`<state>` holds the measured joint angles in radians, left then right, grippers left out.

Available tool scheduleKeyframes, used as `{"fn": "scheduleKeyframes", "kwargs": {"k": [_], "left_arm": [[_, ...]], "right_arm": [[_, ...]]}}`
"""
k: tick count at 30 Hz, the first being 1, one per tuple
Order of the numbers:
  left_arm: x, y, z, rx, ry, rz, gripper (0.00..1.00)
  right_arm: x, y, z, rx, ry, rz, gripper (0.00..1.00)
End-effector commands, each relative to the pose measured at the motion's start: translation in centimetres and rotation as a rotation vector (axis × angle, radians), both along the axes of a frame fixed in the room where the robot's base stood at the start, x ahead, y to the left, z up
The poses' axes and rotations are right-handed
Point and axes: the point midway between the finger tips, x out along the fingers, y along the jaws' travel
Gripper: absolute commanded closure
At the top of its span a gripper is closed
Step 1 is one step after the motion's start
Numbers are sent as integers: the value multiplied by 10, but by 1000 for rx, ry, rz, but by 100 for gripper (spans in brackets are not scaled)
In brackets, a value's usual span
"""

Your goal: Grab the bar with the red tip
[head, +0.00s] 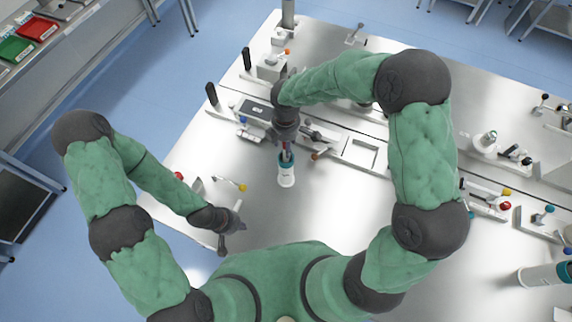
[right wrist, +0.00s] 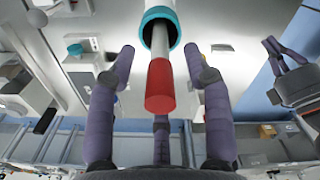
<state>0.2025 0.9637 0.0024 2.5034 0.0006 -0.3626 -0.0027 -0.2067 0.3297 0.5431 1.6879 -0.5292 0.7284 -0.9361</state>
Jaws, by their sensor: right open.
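The bar with the red tip (right wrist: 160,85) stands in a white container with a teal rim (head: 286,176). The right wrist view shows its pale shaft coming out of the teal opening, with the red end toward the camera. My right gripper (right wrist: 159,62) is open, with one finger on each side of the bar and gaps visible. In the head view the right gripper (head: 287,149) is directly over the container and hides most of the bar. My left gripper (head: 232,232) is low at the table's left front edge, empty, its fingers apart.
A lever with a yellow knob (head: 242,187) lies left of the container. Metal fixtures with black handles (head: 212,95) line the table behind it. Another teal-rimmed container (head: 545,275) lies at the far right. The steel tabletop right of the near container is clear.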

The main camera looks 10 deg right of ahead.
Motion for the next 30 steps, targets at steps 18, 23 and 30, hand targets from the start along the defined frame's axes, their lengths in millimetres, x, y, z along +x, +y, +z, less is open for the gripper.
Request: {"fn": "scheduleKeyframes", "kwargs": {"k": [18, 23, 30], "left_arm": [[0, 0, -9, 0, 0, 0, 100], [0, 0, -9, 0, 0, 0, 100], [0, 0, -7, 0, 0, 0, 100]], "right_arm": [[0, 0, -13, 1, -1, 0, 100], [0, 0, -13, 1, -1, 0, 100], [0, 0, -10, 0, -1, 0, 100]]}}
